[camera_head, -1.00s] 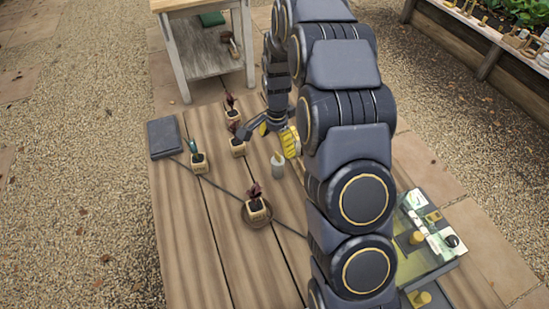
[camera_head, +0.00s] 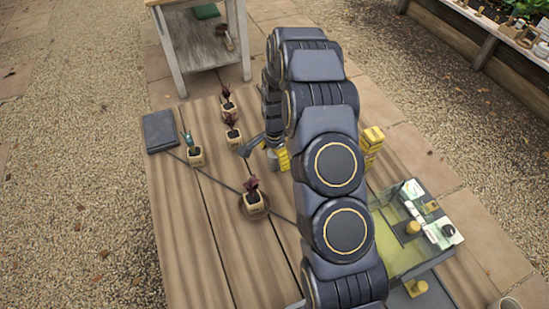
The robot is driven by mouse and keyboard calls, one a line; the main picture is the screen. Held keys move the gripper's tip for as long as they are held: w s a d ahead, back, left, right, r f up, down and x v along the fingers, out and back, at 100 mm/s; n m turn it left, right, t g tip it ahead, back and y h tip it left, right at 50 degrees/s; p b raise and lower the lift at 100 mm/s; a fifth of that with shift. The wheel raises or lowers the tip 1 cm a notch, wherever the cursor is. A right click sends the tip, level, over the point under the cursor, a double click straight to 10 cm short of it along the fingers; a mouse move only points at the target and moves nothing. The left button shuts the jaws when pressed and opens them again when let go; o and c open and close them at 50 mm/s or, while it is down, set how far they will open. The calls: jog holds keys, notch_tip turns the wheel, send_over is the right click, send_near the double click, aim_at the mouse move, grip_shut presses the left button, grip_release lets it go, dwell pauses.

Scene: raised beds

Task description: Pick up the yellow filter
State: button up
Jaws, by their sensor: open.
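A yellow blocky thing (camera_head: 372,138), which looks like the yellow filter, stands on the wooden table just right of my arm. My arm hides its left side. My gripper (camera_head: 264,154) is on the other side of the arm, left of the yellow thing and apart from it. It is open, with a dark finger spread to the left and a ridged yellow part at its right. I see nothing held in it, though the arm covers part of the gripper.
Small potted plants (camera_head: 231,130) stand left of my gripper, one on a round saucer (camera_head: 243,212). A dark flat box (camera_head: 159,132) lies at the far left. A clear-sided tray (camera_head: 402,262) with yellow knobs stands at right. The front left tabletop is clear.

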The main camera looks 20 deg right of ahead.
jog(key=shift+c, duration=0.4)
jog(key=c, duration=1.1)
jog(key=shift+c, duration=0.2)
